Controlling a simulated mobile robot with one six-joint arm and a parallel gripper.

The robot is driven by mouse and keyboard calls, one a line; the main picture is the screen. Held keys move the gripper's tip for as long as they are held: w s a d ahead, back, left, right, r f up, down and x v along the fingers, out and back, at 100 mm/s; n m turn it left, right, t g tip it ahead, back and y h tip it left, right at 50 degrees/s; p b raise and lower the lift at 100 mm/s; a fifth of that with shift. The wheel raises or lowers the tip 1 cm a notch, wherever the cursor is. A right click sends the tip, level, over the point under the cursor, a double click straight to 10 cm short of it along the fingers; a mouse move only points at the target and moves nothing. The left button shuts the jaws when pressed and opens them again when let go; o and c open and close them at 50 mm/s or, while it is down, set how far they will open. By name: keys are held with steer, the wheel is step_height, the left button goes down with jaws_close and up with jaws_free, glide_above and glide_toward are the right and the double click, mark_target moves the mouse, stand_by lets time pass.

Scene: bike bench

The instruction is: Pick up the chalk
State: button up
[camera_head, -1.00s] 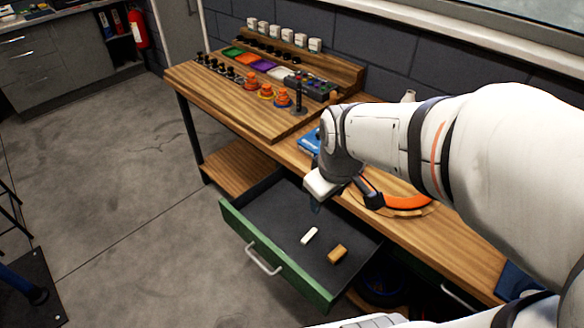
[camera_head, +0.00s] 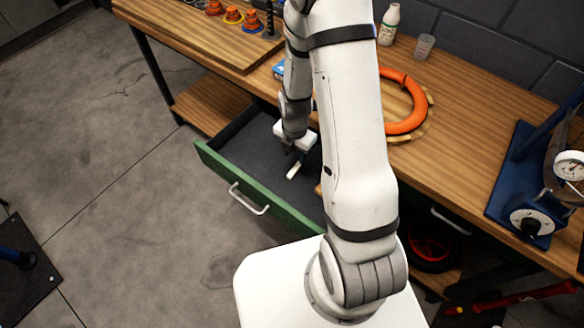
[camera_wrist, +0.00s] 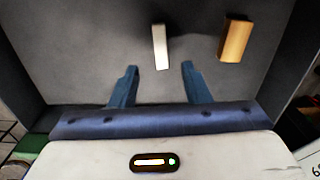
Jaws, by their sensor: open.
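The white chalk (camera_head: 293,171) lies on the dark floor of the open green-fronted drawer (camera_head: 262,198). In the wrist view the chalk (camera_wrist: 160,47) lies just beyond my fingertips, in line with the gap between them. My gripper (camera_wrist: 158,70) is open and empty, with its two blue fingers apart. In the head view my gripper (camera_head: 293,155) points down into the drawer, just above and behind the chalk. Part of the drawer's inside is hidden by my arm.
A tan block (camera_wrist: 235,40) lies to the right of the chalk in the drawer. The drawer walls stand close on both sides. The wooden bench top (camera_head: 440,95) holds an orange ring (camera_head: 408,122), a white bottle (camera_head: 389,24) and a blue device with a dial (camera_head: 535,215).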

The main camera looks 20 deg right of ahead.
mark_target(295, 170)
steer(key=shift+f+p, duration=0.7)
steer(key=shift+f, duration=3.15)
steer(key=shift+s, duration=0.1)
jaws_close()
